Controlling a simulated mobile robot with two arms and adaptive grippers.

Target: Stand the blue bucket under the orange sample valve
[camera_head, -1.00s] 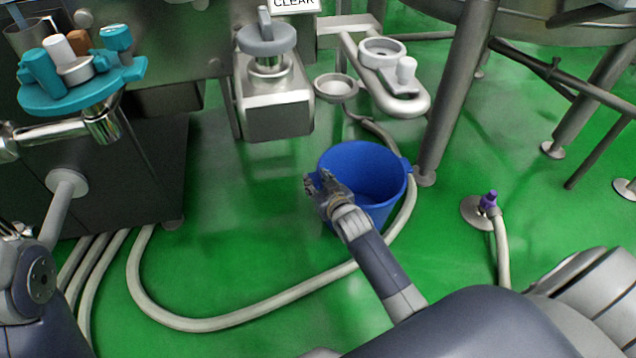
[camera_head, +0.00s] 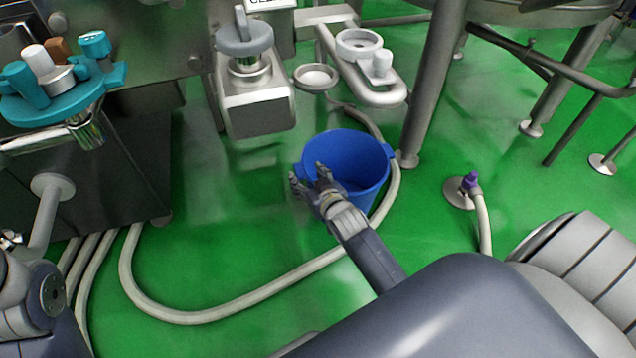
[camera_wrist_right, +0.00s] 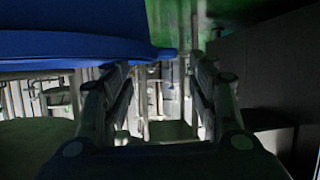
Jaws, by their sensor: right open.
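The blue bucket (camera_head: 366,172) stands upright on the green floor in the middle of the head view, with its open top facing up. My right gripper (camera_head: 308,176) is open at the bucket's left, near side, close to the rim. In the right wrist view the bucket's blue wall (camera_wrist_right: 70,45) fills the upper left. A small blue rim part reaches toward the gap between the open fingers (camera_wrist_right: 165,85); I cannot tell whether they touch it. I cannot make out an orange sample valve. My left gripper is out of view; only part of that arm shows at lower left.
A pale hose (camera_head: 190,317) loops on the floor around the bucket's near and right sides. A steel leg (camera_head: 425,95) stands just behind right. A steel machine block (camera_head: 255,105) and a teal tray (camera_head: 75,105) are at left. A purple-topped floor fitting (camera_head: 458,193) is at right.

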